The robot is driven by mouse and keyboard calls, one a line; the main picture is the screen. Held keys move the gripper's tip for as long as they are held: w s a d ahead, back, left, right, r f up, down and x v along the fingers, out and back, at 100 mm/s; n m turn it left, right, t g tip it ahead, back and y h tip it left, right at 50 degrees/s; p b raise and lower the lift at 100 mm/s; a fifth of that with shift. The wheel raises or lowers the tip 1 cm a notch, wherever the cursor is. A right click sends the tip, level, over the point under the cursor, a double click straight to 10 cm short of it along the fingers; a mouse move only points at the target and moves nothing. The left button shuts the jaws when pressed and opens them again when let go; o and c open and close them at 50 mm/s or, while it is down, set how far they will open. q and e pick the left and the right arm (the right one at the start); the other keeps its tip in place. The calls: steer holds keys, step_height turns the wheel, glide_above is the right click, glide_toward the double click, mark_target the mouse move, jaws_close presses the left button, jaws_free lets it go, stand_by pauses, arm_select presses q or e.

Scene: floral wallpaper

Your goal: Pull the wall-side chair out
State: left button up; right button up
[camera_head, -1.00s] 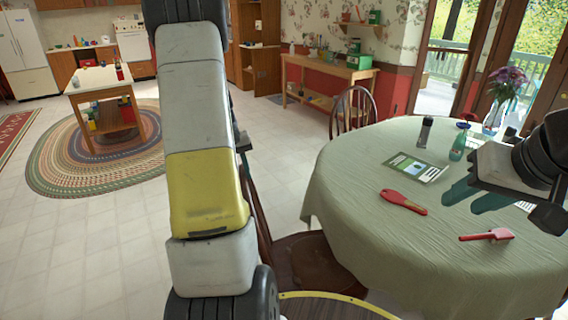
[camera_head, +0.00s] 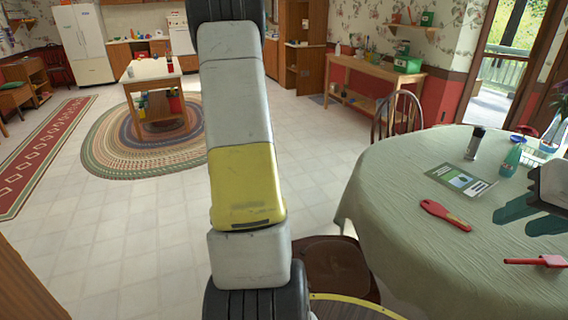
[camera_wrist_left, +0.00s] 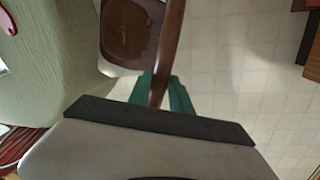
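A dark wooden chair stands at the near left side of the round table; its brown seat (camera_head: 335,265) shows in the head view beside my left arm, which hides its back. In the left wrist view, my left gripper (camera_wrist_left: 161,96) has its green fingers on both sides of a brown rail of this chair (camera_wrist_left: 171,40), close against it. Another wooden chair (camera_head: 397,112) stands at the far side of the table, toward the wall. My right gripper (camera_head: 530,218) is over the table at the right edge, fingers apart and empty.
The round table (camera_head: 400,205) with a green cloth holds a red paddle-like item (camera_head: 445,214), a card (camera_head: 462,180) and bottles. A wooden side table (camera_head: 375,80) stands at the wall. The tiled floor (camera_head: 130,245) left of the chair is clear; a braided rug (camera_head: 105,145) lies beyond.

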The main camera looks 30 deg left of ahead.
arm_select(q)
steer(key=o, duration=0.3)
steer(key=shift+r, duration=0.15)
step_height(320, 180, up, 7)
steer(key=a, duration=0.1)
steer(key=shift+s+a+r, duration=0.2)
steer(key=shift+s, duration=0.2)
